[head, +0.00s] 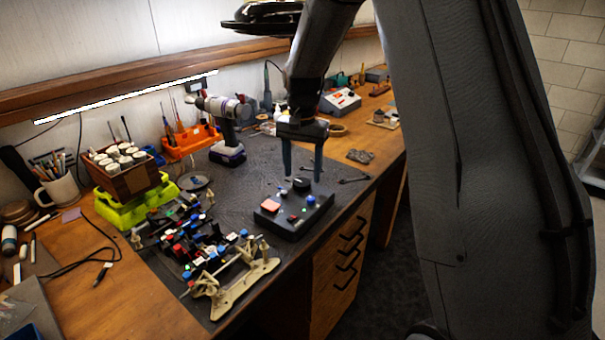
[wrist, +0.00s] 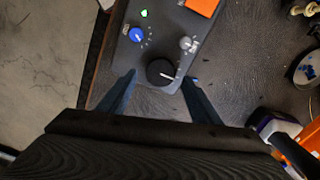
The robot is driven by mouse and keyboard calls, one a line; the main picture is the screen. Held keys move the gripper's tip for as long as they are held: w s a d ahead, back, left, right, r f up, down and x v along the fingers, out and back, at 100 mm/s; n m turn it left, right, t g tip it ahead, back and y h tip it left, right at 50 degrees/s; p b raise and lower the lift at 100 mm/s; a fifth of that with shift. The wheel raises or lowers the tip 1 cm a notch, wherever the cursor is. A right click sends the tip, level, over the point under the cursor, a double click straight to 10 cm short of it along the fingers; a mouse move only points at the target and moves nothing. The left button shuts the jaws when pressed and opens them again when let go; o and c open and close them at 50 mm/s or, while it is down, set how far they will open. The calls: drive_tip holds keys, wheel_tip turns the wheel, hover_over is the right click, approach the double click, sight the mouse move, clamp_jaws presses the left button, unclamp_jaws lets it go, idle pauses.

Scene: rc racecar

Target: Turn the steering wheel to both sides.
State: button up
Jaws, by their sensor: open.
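The dark control box (head: 290,222) lies on the black mat. A round black knob with a white pointer line, which looks like the steering wheel (head: 302,184), sits at its far edge; it also shows in the wrist view (wrist: 160,72). My gripper (head: 302,178) points down over the box's far end. It is open and empty, with its fingertips on either side of the knob, and in the wrist view (wrist: 159,79) clear gaps show between fingers and knob. I cannot tell the exact finger height against the knob.
The box also carries an orange-red button (wrist: 201,6), a blue knob (wrist: 137,35), a small grey switch (wrist: 186,43) and a green light (wrist: 144,13). A beige car chassis (head: 235,290) with loose parts lies left of the box. A cordless drill (head: 228,130) stands behind it.

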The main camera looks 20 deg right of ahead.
drive_tip(key=shift+f, duration=1.15)
drive_tip(key=c, duration=1)
drive_tip(key=shift+c, duration=0.2)
drive_tip(key=shift+n, duration=0.3)
drive_tip(key=n, duration=0.4)
drive_tip(key=shift+w+a+p, duration=0.1)
drive_tip(key=shift+p, duration=0.2)
drive_tip(key=shift+r+n, duration=0.1)
drive_tip(key=shift+n, duration=2)
drive_tip(key=shift+a, duration=0.1)
